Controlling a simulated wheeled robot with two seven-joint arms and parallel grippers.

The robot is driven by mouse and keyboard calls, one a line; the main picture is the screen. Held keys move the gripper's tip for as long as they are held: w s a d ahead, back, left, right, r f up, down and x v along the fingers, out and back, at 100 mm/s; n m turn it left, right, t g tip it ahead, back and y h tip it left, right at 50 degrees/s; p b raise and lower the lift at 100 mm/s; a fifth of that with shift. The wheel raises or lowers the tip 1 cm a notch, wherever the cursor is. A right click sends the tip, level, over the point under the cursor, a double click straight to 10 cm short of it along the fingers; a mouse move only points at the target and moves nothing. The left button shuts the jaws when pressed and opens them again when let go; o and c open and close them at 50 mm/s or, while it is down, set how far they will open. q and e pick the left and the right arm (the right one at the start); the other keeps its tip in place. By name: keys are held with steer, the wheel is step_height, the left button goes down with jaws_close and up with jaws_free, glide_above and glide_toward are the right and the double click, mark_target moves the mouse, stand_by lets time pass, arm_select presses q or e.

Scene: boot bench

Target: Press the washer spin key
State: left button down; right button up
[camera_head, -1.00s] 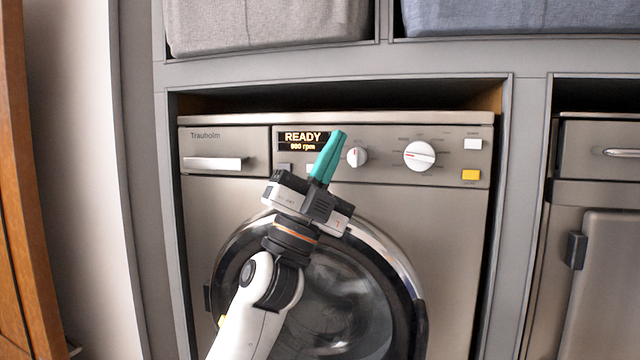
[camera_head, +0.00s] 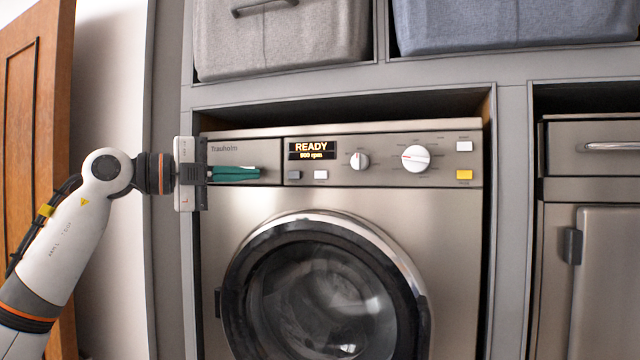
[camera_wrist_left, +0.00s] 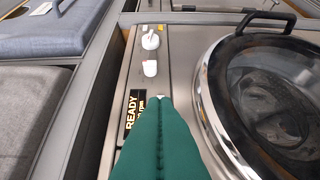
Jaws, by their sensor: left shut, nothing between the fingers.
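The washer (camera_head: 212,270) stands in a grey cabinet with its door shut. Its lit display (camera_head: 311,150) reads READY with an rpm line below. A grey key (camera_head: 293,175) and a white key (camera_head: 320,175) sit under the display; their labels are too small to read, so I cannot tell which is spin. My left gripper (camera_head: 257,173) is shut and empty. Its teal fingers point right, in front of the drawer panel, left of both keys in the head view. In the left wrist view the fingers (camera_wrist_left: 160,105) cover part of the panel near the display (camera_wrist_left: 133,115).
A small knob (camera_head: 359,160), a larger dial (camera_head: 416,158), a white key (camera_head: 464,146) and a yellow key (camera_head: 464,174) are further right. The round door (camera_head: 405,255) bulges below. Cabinet uprights flank the washer; fabric bins (camera_head: 280,45) sit above.

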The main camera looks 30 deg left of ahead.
arm_select(q)
steer(key=shift+w, duration=0.15)
steer(key=p, duration=0.5)
glide_toward(327, 175)
steer(key=x, duration=0.5)
steer(key=shift+s+d+r, duration=0.1)
steer(key=shift+s+d, duration=0.15)
steer(key=shift+d, duration=0.15)
steer(key=shift+w+a, duration=0.2)
steer(key=shift+w, duration=0.3)
